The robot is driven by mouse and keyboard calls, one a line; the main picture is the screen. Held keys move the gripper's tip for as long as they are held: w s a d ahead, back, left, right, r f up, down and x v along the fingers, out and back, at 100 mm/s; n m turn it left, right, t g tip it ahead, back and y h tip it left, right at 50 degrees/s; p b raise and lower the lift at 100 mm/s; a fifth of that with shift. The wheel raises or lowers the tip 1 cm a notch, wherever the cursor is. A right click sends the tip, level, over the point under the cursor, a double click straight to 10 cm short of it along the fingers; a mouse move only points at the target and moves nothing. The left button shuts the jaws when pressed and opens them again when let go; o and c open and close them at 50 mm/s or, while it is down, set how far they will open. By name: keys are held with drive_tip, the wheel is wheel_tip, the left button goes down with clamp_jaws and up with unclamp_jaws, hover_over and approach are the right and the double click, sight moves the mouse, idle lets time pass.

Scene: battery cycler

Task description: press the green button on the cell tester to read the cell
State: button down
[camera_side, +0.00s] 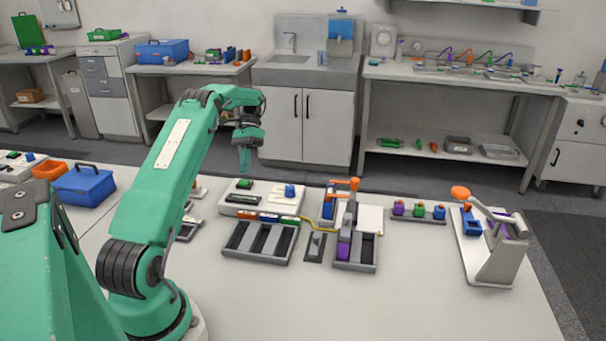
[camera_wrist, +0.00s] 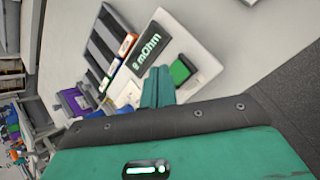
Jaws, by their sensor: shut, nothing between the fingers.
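The cell tester (camera_side: 262,203) is a pale box on the bench. It also fills the middle of the wrist view (camera_wrist: 197,40), where its dark display reads "mOhm" after a character I cannot make out surely. The green button (camera_wrist: 181,71) sits in a dark surround beside the display. It appears as a small green patch in the side view (camera_side: 245,184). My gripper (camera_side: 245,170) is shut and empty, pointing down above the tester's button end. In the wrist view its closed fingertips (camera_wrist: 158,72) appear just left of the button; contact does not show.
A slotted dark tray (camera_side: 230,257) lies in front of the tester. An orange-handled fixture (camera_side: 349,225) stands to its right, with a press-like stand (camera_side: 500,255) farther right. A blue toolbox (camera_side: 83,185) is at left. The front bench is clear.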

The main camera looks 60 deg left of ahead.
sight(248, 180)
drive_tip(key=shift+r, duration=1.85)
drive_tip(key=d+r+t+y, duration=0.2)
drive_tip(key=d+r, duration=0.5)
drive_tip(key=d, duration=0.3)
drive_tip(key=d+r+t+y, duration=0.2)
drive_tip(key=d+r+y, duration=0.1)
drive_tip(key=d+r, duration=0.6)
drive_tip(key=s+d+f+m+t, duration=0.1)
drive_tip(key=s+d+f+t, duration=0.2)
drive_tip(key=s+d, duration=1)
drive_tip(key=d+t, duration=0.3)
drive_tip(key=d, duration=0.1)
drive_tip(key=shift+s+d+f+t, duration=0.15)
drive_tip(key=shift+s+d+t, duration=0.15)
drive_tip(key=shift+s+t, duration=0.1)
